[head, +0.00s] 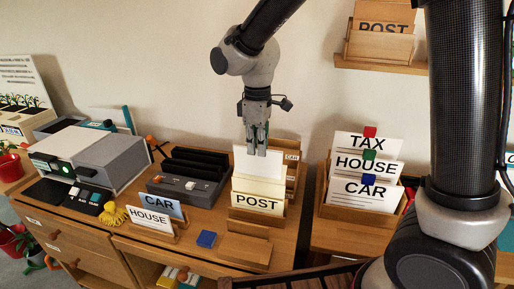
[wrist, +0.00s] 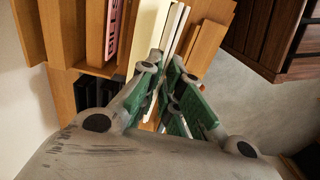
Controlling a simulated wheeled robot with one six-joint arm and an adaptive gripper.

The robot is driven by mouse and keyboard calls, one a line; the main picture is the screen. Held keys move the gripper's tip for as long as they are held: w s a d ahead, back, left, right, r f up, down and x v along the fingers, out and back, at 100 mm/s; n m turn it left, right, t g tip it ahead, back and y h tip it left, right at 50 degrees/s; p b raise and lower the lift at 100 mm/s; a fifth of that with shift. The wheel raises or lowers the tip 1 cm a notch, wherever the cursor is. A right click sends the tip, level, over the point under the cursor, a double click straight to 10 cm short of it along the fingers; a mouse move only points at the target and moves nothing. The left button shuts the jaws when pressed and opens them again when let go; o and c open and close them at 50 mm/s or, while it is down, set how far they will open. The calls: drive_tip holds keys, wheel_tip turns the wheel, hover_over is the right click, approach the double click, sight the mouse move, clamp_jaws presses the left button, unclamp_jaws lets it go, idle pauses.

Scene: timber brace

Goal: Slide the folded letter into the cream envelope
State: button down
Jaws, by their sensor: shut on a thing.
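The folded letter (head: 242,165) is a white sheet standing upright in my gripper (head: 257,152) in the head view. My gripper comes down from above and is shut on its upper edge. The cream envelope (head: 258,187) stands in the wooden holder marked POST (head: 257,203), just below the letter. The letter's lower edge is hidden by the envelope, so I cannot tell whether it is inside or behind. In the wrist view, the letter (wrist: 173,32) runs between the green finger pads, beside the cream envelope (wrist: 147,35).
A dark slotted rack (head: 190,178) stands left of the POST holder. Cards marked CAR (head: 162,206) and HOUSE (head: 150,220) stand at front left. A rack of TAX, HOUSE and CAR cards (head: 367,165) stands right.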

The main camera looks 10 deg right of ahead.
sight(257, 171)
drive_tip(key=shift+f, duration=3.3)
drive_tip(key=shift+f, duration=1.65)
drive_tip(key=c, duration=1.5)
unclamp_jaws()
drive_tip(key=shift+o, duration=0.3)
drive_tip(key=o, duration=0.4)
drive_tip(key=shift+r, duration=4)
